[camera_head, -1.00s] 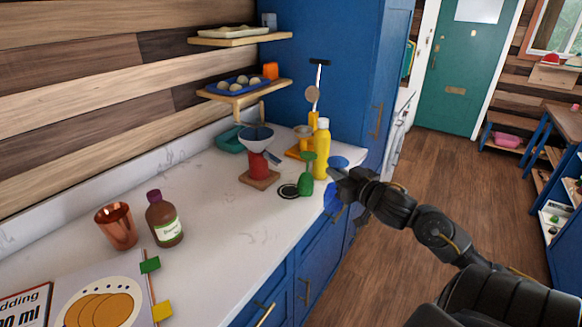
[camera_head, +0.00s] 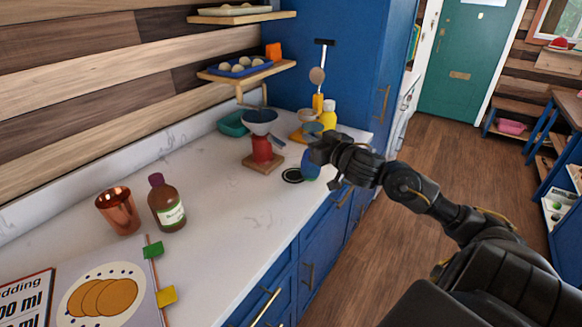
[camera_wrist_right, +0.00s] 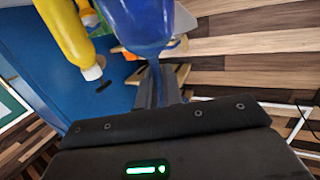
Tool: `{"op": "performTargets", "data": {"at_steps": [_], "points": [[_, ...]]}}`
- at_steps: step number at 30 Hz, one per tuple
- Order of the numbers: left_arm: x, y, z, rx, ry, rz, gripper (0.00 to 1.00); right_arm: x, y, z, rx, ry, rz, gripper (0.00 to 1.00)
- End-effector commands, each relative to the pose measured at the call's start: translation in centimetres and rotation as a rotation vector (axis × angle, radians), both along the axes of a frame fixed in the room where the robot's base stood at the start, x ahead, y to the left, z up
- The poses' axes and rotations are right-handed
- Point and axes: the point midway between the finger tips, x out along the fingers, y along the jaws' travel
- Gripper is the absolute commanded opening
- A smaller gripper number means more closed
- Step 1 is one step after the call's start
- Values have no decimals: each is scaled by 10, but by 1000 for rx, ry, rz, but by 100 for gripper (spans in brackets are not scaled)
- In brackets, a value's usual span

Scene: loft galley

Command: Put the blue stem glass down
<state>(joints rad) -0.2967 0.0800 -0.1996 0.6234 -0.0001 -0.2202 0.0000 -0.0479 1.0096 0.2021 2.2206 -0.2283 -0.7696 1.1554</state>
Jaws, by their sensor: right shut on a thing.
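The blue stem glass (camera_head: 311,166) is in my right gripper (camera_head: 322,150), near the counter's front edge in the head view. It looks upside down, with its bowl below and its foot above. In the right wrist view the glass's blue bowl (camera_wrist_right: 138,18) is at the top, and its stem runs between the fingers of my right gripper (camera_wrist_right: 158,82). I cannot tell whether the rim touches the white counter (camera_head: 225,205). My left gripper is not in view.
A black ring (camera_head: 293,175) lies just left of the glass. A red stand with a funnel (camera_head: 262,148) is further left, and a yellow bottle (camera_head: 328,116) is behind. A brown bottle (camera_head: 167,205) and copper cup (camera_head: 119,211) stand nearer, with clear counter between.

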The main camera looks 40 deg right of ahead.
Motion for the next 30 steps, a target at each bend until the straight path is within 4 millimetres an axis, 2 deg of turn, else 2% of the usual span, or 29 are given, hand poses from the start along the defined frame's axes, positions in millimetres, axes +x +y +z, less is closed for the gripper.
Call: {"op": "performTargets", "data": {"at_steps": [1,3,9,17,25,30], "points": [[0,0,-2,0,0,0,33,9,9,-3,7,-6,4,0],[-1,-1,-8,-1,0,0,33,17,17,-22,9,-1,2,0],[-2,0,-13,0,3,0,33,34,33,-47,3,0,4,0],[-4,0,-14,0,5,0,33,38,36,-55,-1,0,3,0],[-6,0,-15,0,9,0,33,43,42,-88,1,4,3,0],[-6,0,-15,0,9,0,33,43,42,-94,-1,0,3,0]]}}
